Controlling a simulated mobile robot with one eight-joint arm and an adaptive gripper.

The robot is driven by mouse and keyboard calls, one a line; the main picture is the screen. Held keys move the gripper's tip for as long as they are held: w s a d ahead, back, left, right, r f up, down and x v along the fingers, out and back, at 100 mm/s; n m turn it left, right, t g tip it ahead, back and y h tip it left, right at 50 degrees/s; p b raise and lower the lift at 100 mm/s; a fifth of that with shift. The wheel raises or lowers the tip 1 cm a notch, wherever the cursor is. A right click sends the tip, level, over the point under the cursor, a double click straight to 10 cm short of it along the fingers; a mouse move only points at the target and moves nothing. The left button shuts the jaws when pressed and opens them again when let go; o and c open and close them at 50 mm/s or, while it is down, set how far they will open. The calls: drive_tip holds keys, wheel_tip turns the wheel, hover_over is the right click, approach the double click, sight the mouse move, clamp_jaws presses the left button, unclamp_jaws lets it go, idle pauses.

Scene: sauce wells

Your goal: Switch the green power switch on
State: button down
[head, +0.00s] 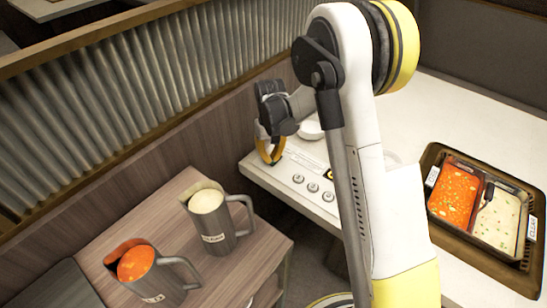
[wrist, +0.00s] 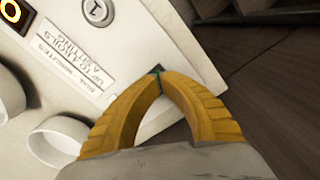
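My gripper (head: 270,158) is at the left end of the white control panel (head: 284,182) in the head view. In the wrist view its two yellow fingers (wrist: 159,72) curve together and their tips meet at the panel's edge. A small bit of green, likely the green power switch (wrist: 157,77), shows right at the fingertips, beside a dark patch. The fingers hide most of it. I cannot tell whether the tips hold it or only touch it, nor which way it is set.
Round knobs (head: 298,179) line the panel, with a lit display (wrist: 11,10) and labels (wrist: 75,62). Two jugs, one with pale sauce (head: 213,230) and one with red (head: 147,278), stand on a wooden side table (head: 98,243). Sauce wells (head: 457,193) sit at right. A corrugated partition stands behind.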

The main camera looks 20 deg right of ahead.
drive_tip(key=shift+r+p, duration=2.2)
drive_tip(key=shift+r, duration=1.3)
